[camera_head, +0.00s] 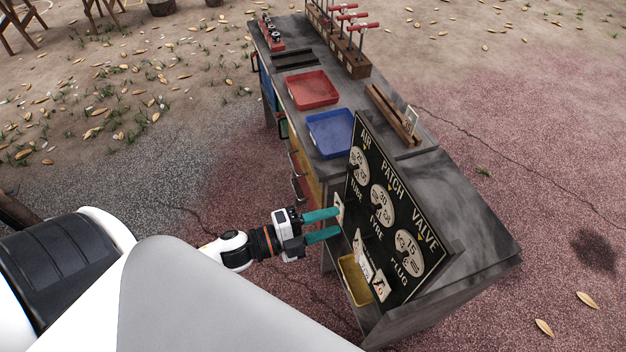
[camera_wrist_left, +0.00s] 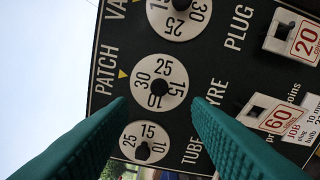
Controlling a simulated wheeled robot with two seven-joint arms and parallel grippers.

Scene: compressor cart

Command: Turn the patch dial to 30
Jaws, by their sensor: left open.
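The patch dial (camera_head: 382,205) is the middle of three white round dials on a black upright panel (camera_head: 352,182). The 30 lies nearest the yellow triangle (camera_wrist_left: 122,74) beside the word PATCH. My left gripper (camera_head: 340,222) has teal fingers, open and empty, in front of the panel. In the left wrist view the knob lies between its fingertips (camera_wrist_left: 158,102), with no contact visible. My right gripper is not in view.
The air dial (camera_head: 359,165) and valve dial (camera_head: 409,254) flank the patch dial. A yellow tray (camera_head: 347,268) and small price cards sit low at the panel. A blue tray (camera_head: 350,150), a red tray (camera_head: 318,104) and wooden racks stand farther along the cart. Open ground lies left of it.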

